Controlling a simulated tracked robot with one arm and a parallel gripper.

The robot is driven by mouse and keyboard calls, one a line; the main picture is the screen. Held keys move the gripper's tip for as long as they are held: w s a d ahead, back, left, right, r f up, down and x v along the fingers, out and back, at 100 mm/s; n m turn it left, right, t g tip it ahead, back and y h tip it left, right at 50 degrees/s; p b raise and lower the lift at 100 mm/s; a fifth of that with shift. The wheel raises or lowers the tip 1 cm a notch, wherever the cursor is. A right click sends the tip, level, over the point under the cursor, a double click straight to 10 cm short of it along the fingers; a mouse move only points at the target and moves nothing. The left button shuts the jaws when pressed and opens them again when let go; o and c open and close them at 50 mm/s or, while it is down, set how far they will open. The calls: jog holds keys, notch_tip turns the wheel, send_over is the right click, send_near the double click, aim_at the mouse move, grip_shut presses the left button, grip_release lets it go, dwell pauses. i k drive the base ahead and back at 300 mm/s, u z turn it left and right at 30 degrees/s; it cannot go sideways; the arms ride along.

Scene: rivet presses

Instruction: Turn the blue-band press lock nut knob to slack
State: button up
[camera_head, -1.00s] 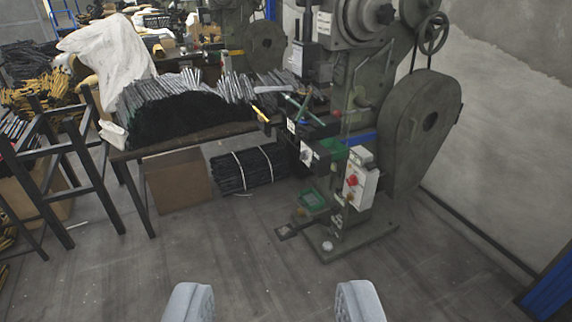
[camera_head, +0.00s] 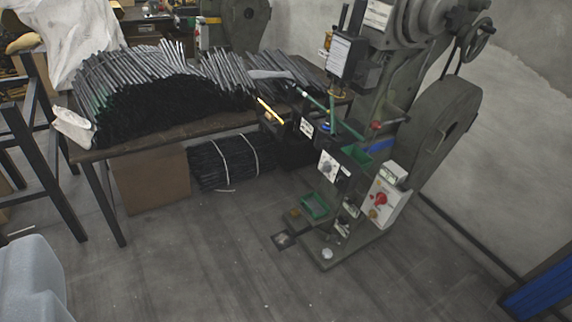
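A dark green press (camera_head: 415,110) stands right of centre, with a short blue band (camera_head: 380,147) across its body. I cannot tell which part is the lock nut knob.
A table (camera_head: 140,140) heaped with dark rods stands left of the press, a cardboard box (camera_head: 150,180) and tied bundle (camera_head: 224,162) beneath it. A control box with a red button (camera_head: 382,200) juts from the press. The front floor is clear.

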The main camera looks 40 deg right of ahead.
aim_at(341, 180)
jog(key=z, duration=0.2)
jog(key=i, duration=1.2)
jog(key=z, duration=0.8)
jog(key=i, duration=0.45)
jog(key=z, duration=0.3)
jog(key=k, duration=0.85)
jog(key=z, duration=0.2)
jog(key=i, duration=0.9)
jog(key=u, duration=0.1)
